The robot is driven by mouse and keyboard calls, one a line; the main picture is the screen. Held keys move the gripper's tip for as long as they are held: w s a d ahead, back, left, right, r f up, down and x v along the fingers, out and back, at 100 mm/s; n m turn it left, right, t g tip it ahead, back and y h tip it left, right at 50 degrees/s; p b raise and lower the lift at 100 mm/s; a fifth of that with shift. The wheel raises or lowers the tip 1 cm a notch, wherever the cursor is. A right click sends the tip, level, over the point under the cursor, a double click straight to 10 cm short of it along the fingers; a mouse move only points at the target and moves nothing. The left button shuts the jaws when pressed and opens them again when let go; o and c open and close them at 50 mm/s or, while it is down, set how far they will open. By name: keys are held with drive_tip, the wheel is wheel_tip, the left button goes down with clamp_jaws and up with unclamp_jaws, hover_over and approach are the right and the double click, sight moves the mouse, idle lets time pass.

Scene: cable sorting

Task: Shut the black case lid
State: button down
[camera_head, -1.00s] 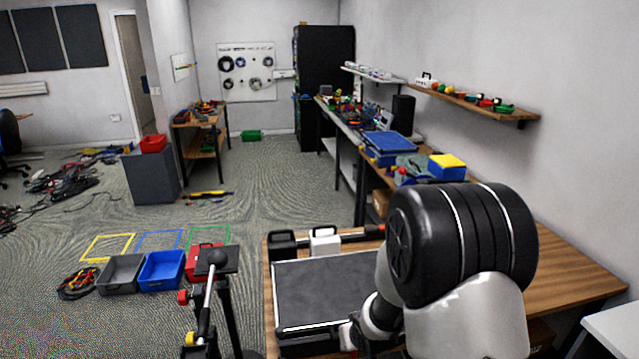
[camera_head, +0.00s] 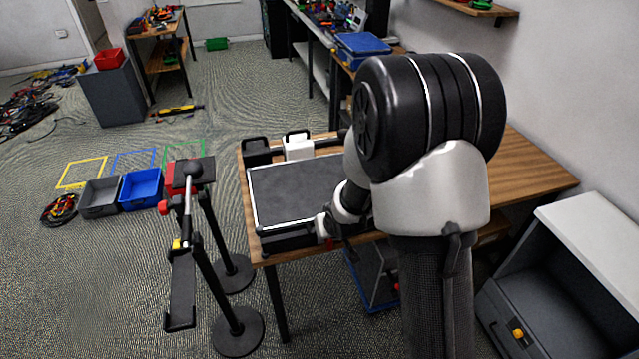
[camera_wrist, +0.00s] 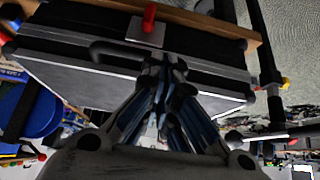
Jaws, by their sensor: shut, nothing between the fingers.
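The black case (camera_head: 286,238) with silver edging sits on the wooden table. Its dark grey lid (camera_head: 290,190) lies flat over the body; I cannot tell whether the seam is fully closed. In the wrist view, the case front shows a black handle (camera_wrist: 112,52) and a red latch piece (camera_wrist: 149,18), with the grey lid surface (camera_wrist: 75,80) beside them. My gripper (camera_wrist: 168,72) is shut and empty, with its fingertips close to the case front edge beside the handle; contact is unclear. In the head view my arm hides the case's right side and most of the gripper.
A black case-like box (camera_head: 257,151) and a white one (camera_head: 298,147) stand behind the case. A stand with a phone-like holder (camera_head: 182,290) is left of the table. Grey (camera_head: 100,197) and blue (camera_head: 141,188) bins sit on the floor. The table's right part is clear.

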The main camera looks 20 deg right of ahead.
drive_tip(key=s+r, duration=0.2)
drive_tip(key=s, duration=0.8)
drive_tip(key=w+r+v, duration=0.2)
drive_tip(key=v, duration=1.3)
drive_tip(key=s+a+r+g, duration=0.2)
drive_tip(key=s+r, duration=0.6)
drive_tip(key=s, duration=0.6)
drive_tip(key=shift+a+r+p, duration=0.35)
drive_tip(key=shift+a, duration=0.15)
drive_tip(key=shift+a, duration=0.1)
